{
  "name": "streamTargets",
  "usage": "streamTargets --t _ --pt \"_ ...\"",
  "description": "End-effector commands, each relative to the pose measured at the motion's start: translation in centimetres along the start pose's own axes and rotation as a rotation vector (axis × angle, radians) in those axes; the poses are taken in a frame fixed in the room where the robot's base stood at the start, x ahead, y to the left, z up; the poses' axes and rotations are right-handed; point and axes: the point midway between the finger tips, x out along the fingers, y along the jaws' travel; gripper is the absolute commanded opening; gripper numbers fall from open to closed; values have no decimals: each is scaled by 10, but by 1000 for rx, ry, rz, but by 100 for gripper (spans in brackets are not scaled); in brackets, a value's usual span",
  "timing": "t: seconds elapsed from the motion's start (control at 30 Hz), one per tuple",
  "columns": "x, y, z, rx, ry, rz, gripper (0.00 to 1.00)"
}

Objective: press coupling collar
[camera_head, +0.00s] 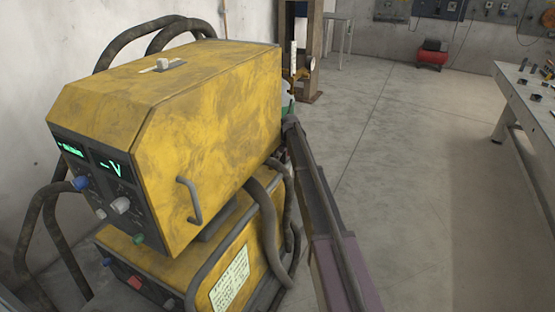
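I cannot make out a coupling collar in the head view. My gripper is not in view either. A large worn yellow machine (205,120) fills the left half, with green lit displays (112,168) and knobs on its front panel. A second yellow unit (232,255) sits beneath it, with a white label on its side. A long dark beam with a purplish near end (340,262) runs beside the machine, from the bottom edge toward its far right corner.
Thick dark hoses (264,215) loop around the machine. A workbench (510,88) with small tools stands at the right edge. A red compressor (432,56) stands by the back wall. The grey floor (400,150) between is clear.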

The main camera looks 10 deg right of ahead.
Motion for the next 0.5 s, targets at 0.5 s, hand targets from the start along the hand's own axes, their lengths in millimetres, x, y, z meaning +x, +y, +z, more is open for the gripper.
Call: streamTargets --t 0.5 --pt "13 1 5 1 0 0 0"
